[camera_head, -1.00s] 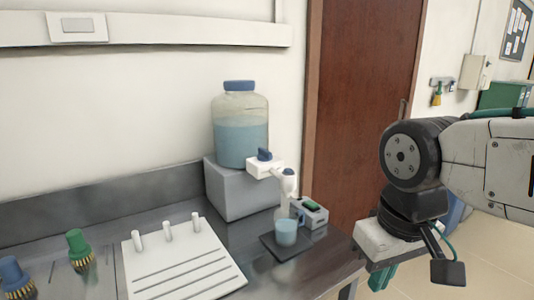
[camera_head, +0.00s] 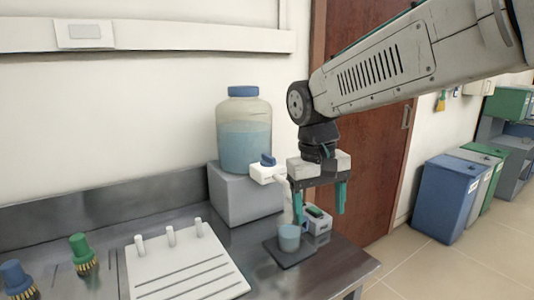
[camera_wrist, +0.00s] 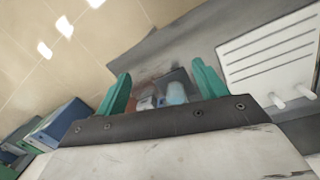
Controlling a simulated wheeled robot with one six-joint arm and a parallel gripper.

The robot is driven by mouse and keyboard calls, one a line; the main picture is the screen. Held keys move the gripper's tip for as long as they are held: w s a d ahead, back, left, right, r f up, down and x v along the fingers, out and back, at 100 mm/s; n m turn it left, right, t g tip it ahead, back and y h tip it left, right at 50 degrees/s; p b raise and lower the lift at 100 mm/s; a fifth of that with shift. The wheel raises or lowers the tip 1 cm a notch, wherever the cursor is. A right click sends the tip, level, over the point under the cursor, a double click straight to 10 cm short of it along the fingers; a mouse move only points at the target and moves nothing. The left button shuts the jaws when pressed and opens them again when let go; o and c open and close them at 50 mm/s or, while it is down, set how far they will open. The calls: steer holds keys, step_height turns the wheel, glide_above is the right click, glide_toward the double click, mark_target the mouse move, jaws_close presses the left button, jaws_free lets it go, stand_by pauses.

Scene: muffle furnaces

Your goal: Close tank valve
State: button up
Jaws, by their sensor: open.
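The tank (camera_head: 244,132) is a clear jar with a blue lid and bluish liquid, standing on a grey block (camera_head: 243,195). Its white valve body (camera_head: 264,174) sticks out at the lower right, with a blue handle (camera_head: 268,159) on top. My gripper (camera_head: 319,211) points down to the right of the valve, apart from the handle, its teal fingers spread and empty. A light blue mug (camera_head: 289,237) stands on a dark pad below the spout; the mug also shows between the fingers in the wrist view (camera_wrist: 176,93).
A white rack (camera_head: 188,262) with upright pegs lies left of the mug. A small grey device (camera_head: 317,220) stands beside the mug. Green (camera_head: 82,252) and blue (camera_head: 17,277) brushes are at the left. Bins (camera_head: 446,198) stand on the floor at the right.

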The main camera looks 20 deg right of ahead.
mark_target(268, 156)
steer(key=w+a+r+m+h, duration=0.1)
steer(key=w+m, duration=0.2)
steer(key=w, duration=0.7)
steer(key=w+a+r+m+t+h, duration=0.1)
steer(key=w+a+m, duration=0.1)
steer(key=w, duration=0.8)
steer(key=w+a+r+m+h, duration=0.1)
steer(key=w+m, duration=0.4)
steer(key=w, duration=0.6)
steer(key=shift+a+r, duration=0.5)
steer(key=shift+a, duration=0.05)
steer(key=d+f+m, duration=0.1)
steer(key=w+d+f+m, duration=0.1)
steer(key=m, duration=0.1)
steer(key=d+f+m, duration=0.1)
steer(key=shift+w+d+f+t, duration=0.2)
steer(key=shift+w+d+t, duration=0.1)
steer(key=shift+t, duration=0.1)
steer(key=shift+s, duration=0.1)
steer(key=c, duration=0.7)
